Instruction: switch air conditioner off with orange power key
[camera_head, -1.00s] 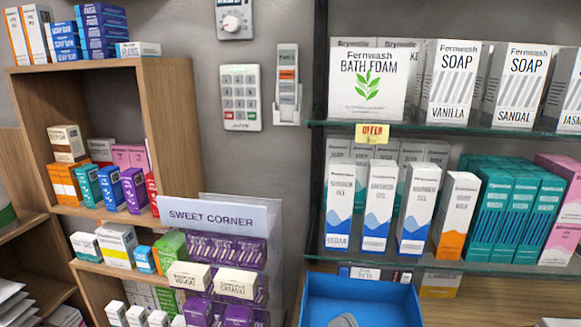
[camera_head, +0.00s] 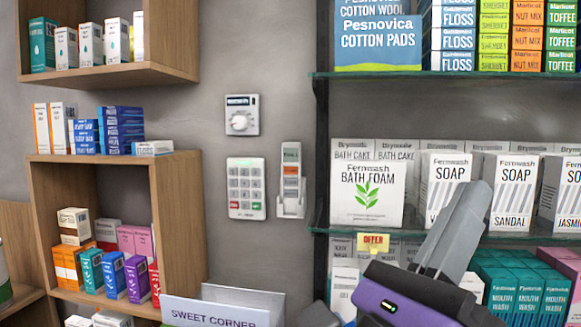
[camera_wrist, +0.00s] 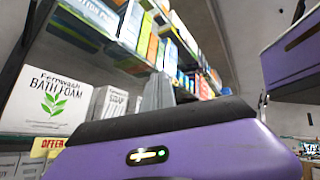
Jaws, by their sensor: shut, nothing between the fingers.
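A slim white handset (camera_head: 291,180) with an orange key (camera_head: 291,170) near its top sits upright in a wall holder, in the middle of the head view. No air conditioner unit shows in either view. My gripper (camera_head: 478,195) is at the lower right of the head view, in front of the soap shelf and well to the right of the handset. Its grey fingers are shut together and empty, pointing up. In the wrist view its fingers (camera_wrist: 158,92) rise above the purple body, beside the soap boxes; the handset is not seen there.
A white keypad (camera_head: 246,188) and a dial thermostat (camera_head: 241,115) are on the wall left of the handset. A glass shelf with bath foam (camera_head: 367,195) stands to its right. A wooden cabinet (camera_head: 160,225) is to the left, a sweet corner sign (camera_head: 210,313) below.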

